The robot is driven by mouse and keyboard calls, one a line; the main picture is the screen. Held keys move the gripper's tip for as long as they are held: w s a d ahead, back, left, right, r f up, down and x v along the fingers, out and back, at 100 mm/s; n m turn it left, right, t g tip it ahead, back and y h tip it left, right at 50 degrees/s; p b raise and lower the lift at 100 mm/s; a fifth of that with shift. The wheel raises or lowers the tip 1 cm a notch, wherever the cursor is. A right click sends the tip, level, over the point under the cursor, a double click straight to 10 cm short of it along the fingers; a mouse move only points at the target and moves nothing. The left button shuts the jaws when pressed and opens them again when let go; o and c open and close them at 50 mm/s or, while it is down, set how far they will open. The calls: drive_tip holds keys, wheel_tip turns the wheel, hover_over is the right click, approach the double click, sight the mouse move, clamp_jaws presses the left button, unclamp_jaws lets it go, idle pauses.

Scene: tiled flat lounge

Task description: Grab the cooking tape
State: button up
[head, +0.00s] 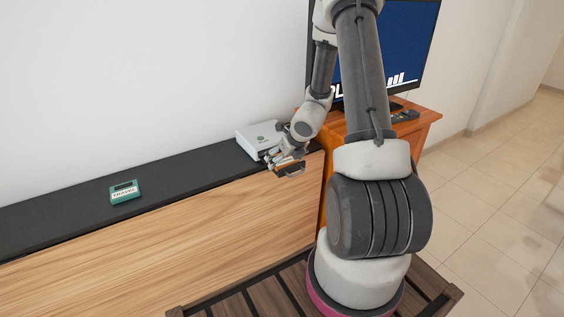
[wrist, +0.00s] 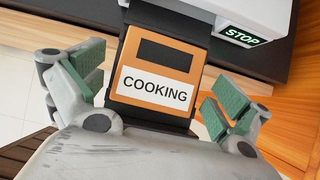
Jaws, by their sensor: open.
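The cooking tape is an orange and black cassette with a white label reading COOKING (wrist: 155,75). In the wrist view it stands between the two green-padded fingers of my gripper (wrist: 155,88), with a gap on each side. In the head view the tape (head: 290,169) shows small and partly hidden by my gripper (head: 280,160), at the front of a white player. My gripper is open around the tape and does not visibly touch it.
The white player (head: 256,139) sits on the black shelf top (head: 60,208); its STOP sign (wrist: 242,37) is close beside the tape. A green tape (head: 124,192) lies farther left on the shelf. A wooden cabinet (head: 425,122) with a screen (head: 415,45) stands to the right.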

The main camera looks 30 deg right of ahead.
drive_tip(key=c, duration=1)
drive_tip(key=shift+o, duration=0.2)
drive_tip(key=shift+r, duration=0.1)
